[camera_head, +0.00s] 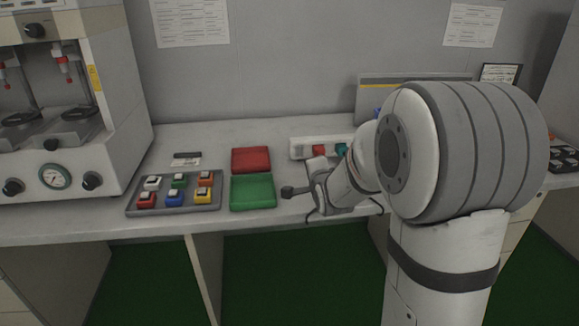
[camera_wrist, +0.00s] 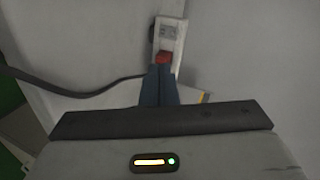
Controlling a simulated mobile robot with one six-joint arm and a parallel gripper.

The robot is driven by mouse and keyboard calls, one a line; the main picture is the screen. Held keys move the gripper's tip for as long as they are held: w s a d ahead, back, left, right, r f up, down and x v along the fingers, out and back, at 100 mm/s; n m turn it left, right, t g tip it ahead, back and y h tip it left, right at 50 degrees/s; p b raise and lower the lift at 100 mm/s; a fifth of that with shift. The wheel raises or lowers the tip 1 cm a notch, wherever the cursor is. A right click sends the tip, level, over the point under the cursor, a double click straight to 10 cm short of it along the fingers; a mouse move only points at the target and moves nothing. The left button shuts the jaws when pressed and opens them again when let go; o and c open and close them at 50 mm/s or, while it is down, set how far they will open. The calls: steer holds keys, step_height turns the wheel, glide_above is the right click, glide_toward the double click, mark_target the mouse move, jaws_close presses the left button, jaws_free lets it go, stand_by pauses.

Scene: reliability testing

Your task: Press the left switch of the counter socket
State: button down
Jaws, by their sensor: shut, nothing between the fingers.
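The counter socket (camera_head: 300,148) is a white strip at the back of the counter, with a red left switch (camera_head: 318,150) and a green switch (camera_head: 342,149) to its right. My arm covers its right part. In the wrist view, the socket (camera_wrist: 170,32) is at the top, with the red switch (camera_wrist: 163,57) just beyond my fingertips. My gripper (camera_wrist: 161,68) is shut and empty, its dark blue fingers side by side. The tips overlap the lower edge of the red switch in this view; I cannot tell whether they touch it. The green switch is hidden there.
A red tray (camera_head: 251,160) and a green tray (camera_head: 253,192) lie left of my gripper. Further left is a grey board (camera_head: 134,210) with several colored blocks. A coffee-machine-like device stands at the far left. A dark cable (camera_wrist: 75,94) runs near the fingers.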

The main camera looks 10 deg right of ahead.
steer(key=w+f+m, duration=0.1)
steer(key=w+f+t+b, duration=0.1)
steer(key=shift+w+f+m, duration=0.1)
steer(key=shift+f+m, duration=0.2)
steer(key=shift+m, duration=0.1)
steer(key=shift+w+t, duration=0.2)
steer(key=shift+t, duration=0.1)
steer(key=shift+r, duration=0.2)
steer(key=b, duration=0.2)
glide_toward(299, 150)
steer(key=w, duration=0.1)
steer(key=w+f, duration=0.1)
steer(key=w, duration=0.2)
steer(key=shift+w+f, duration=0.3)
steer(key=shift+w, duration=0.1)
steer(key=shift+w+r, duration=0.15)
steer(key=shift+w, duration=0.6)
